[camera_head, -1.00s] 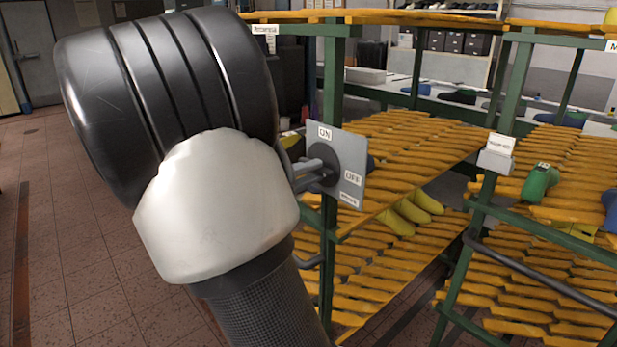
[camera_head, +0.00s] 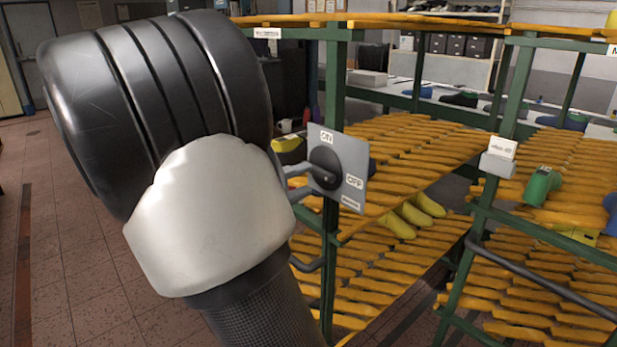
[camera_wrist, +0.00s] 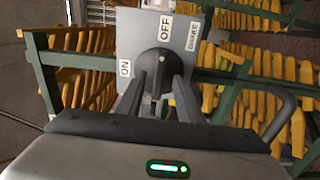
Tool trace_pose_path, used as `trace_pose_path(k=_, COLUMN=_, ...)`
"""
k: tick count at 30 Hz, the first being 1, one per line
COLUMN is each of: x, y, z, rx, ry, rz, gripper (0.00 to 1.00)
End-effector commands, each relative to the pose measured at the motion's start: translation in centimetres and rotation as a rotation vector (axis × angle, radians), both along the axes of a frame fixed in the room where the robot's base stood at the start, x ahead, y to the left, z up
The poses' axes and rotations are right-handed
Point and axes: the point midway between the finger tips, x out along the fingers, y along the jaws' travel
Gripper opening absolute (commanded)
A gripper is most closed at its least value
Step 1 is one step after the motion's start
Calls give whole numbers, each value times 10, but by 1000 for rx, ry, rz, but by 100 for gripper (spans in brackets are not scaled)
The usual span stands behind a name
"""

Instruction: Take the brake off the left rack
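A grey brake plate (camera_head: 352,160) is fixed to the green post of the left rack (camera_head: 336,75). It reads ON at the top and OFF at the right in the head view. Its black round knob (camera_head: 325,168) has a raised bar; I cannot tell surely which label it points to. The wrist view shows the knob (camera_wrist: 158,62) on the plate (camera_wrist: 133,30), turned so OFF is at the top and ON at the left. My gripper (camera_wrist: 164,90) is open, its fingers apart on either side of the bar's near end. In the head view my gripper (camera_head: 308,180) is just left of the knob; contact is unclear.
A second green rack (camera_head: 512,95) with orange slatted shelves stands at the right, bearing a green shoe last (camera_head: 540,186). Yellow lasts (camera_head: 408,218) lie on the left rack. A curved grey handle (camera_wrist: 280,112) shows at the right of the wrist view. Tiled floor (camera_head: 70,240) is open at the left.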

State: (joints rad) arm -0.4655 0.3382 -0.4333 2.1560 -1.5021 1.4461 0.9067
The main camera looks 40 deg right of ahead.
Motion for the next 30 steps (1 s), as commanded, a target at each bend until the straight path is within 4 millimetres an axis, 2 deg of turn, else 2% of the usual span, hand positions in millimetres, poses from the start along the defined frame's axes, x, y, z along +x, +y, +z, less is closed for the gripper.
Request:
trace_pose_path(k=1, x=0, y=14, z=1, rx=0, ry=0, rz=5, gripper=34)
trace_pose_path(k=9, x=-5, y=81, z=1, rx=0, ry=-1, rz=4, gripper=34)
trace_pose_path(k=15, x=-8, y=119, z=0, rx=0, ry=-1, rz=3, gripper=34)
trace_pose_path(k=21, x=-10, y=137, z=0, rx=1, ry=-1, rz=1, gripper=34)
trace_pose_path(k=30, x=-11, y=139, z=0, rx=1, ry=-1, rz=-1, gripper=34)
